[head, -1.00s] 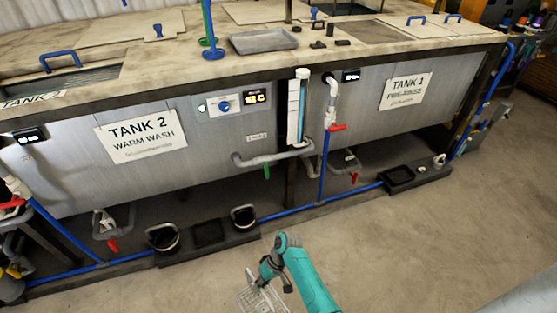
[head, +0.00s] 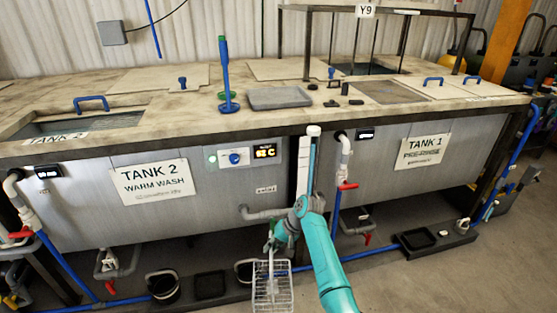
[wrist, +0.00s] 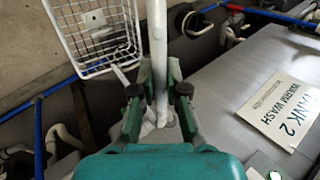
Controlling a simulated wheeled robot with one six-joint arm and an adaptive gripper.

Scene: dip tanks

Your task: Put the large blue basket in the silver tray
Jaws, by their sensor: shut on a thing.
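A wire basket (head: 272,292) hangs low in front of the tanks in the head view. It looks white or pale grey, not blue. My gripper (head: 277,236) is shut on its upright handle, above the basket. In the wrist view my gripper (wrist: 160,100) has its fingers around the pale handle bar, and the basket (wrist: 95,35) shows at the upper left. The silver tray (head: 280,98) is a shallow grey tray on the tank top, apart from the basket and higher up. It looks empty. No blue basket shows.
A blue stand (head: 226,75) with a green top stands just left of the tray. Small dark items lie right of it. Tank 2's opening (head: 75,124) is at the left. The tank-top edge and a white upright pipe (head: 345,160) are near my arm. Black buckets (head: 163,285) stand below.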

